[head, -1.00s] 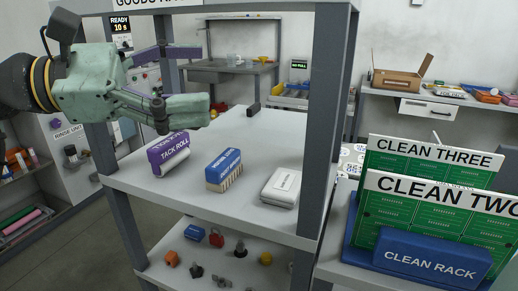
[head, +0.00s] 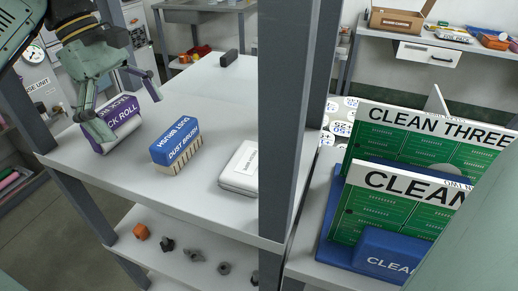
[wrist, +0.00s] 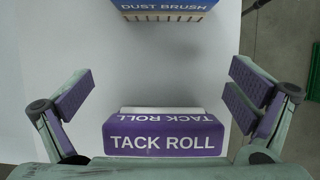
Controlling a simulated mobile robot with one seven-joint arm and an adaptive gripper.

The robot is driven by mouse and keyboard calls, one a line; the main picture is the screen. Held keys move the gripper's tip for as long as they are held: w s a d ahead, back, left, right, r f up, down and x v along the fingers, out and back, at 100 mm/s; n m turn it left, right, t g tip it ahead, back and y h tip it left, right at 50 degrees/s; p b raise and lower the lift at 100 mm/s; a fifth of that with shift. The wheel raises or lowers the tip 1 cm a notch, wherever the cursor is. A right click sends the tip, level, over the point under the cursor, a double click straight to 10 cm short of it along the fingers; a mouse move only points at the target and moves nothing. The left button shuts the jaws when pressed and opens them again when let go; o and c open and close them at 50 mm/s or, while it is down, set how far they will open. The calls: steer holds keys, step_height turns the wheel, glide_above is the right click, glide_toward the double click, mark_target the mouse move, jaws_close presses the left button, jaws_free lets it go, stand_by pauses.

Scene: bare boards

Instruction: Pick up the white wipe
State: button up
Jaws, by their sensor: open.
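A blue dust brush (head: 175,143) sits between the roll and the white box. A grey post (head: 283,110) stands by the white box. Green boards (head: 405,200) stand in a blue rack (head: 335,250) at right. The shelf top (head: 205,90) behind is mostly clear.

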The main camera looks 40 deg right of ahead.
steer(key=shift+d, duration=0.2)
steer(key=shift+s+d, duration=0.25)
steer(key=b, duration=0.1)
glide_toward(250, 161)
steer(key=f, duration=0.2)
steer(key=w+f, duration=0.1)
steer(key=f, duration=0.2)
steer(key=shift+a, duration=0.25)
steer(key=s+d, duration=0.2)
steer(key=s, duration=0.1)
steer(key=shift+s+f, duration=0.15)
steer(key=shift+p+x, duration=0.45)
steer(key=shift+x, duration=0.55)
steer(key=shift+f, duration=0.35)
steer(key=c, duration=1)
